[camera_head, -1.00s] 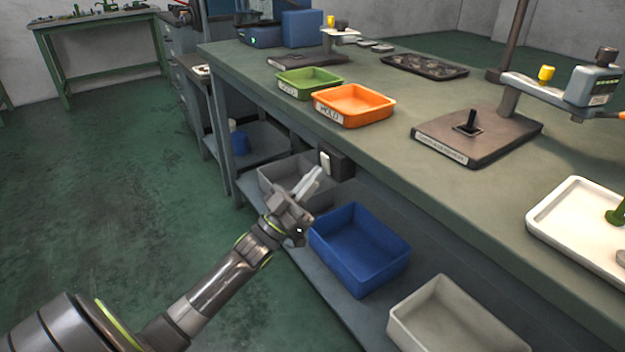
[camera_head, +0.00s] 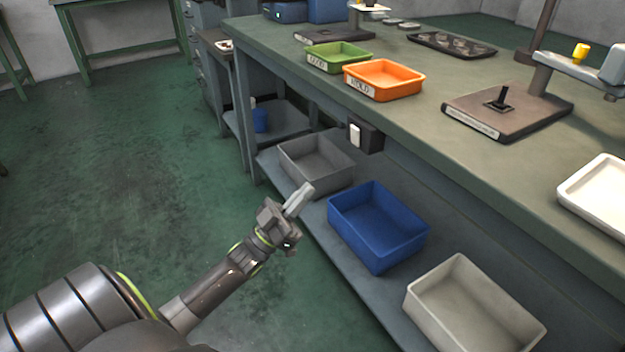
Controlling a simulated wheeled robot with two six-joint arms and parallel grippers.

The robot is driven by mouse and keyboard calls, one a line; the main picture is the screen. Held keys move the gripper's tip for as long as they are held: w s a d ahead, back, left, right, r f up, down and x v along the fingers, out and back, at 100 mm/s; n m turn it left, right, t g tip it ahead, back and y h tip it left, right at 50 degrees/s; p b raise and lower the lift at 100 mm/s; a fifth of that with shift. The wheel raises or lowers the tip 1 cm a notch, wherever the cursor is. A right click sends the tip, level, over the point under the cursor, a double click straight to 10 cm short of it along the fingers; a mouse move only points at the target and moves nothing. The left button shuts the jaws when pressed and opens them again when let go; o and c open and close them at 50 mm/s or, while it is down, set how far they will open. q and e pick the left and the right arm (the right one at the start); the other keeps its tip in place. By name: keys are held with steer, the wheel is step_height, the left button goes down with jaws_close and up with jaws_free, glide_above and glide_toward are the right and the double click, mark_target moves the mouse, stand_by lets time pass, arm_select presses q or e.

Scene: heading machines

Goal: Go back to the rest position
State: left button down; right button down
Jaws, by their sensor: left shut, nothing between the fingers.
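My left gripper (camera_head: 301,197) is shut and empty. It hangs over the floor by the front edge of the workbench's lower shelf, left of the blue bin (camera_head: 377,228) and just below the grey bin (camera_head: 317,163) in the picture. My left arm reaches in from the lower left. My right gripper does not show.
The workbench (camera_head: 440,130) runs along the right. On it are a green tray (camera_head: 338,57), an orange tray (camera_head: 384,79), a dark stand base (camera_head: 508,108) and a white tray (camera_head: 598,195). A pale bin (camera_head: 475,305) is on the shelf. The floor at left is clear.

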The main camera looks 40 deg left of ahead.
arm_select(q)
steer(key=shift+s+a+f, duration=0.1)
steer(key=shift+s+f, duration=0.2)
steer(key=shift+f, duration=0.05)
stand_by(0.4)
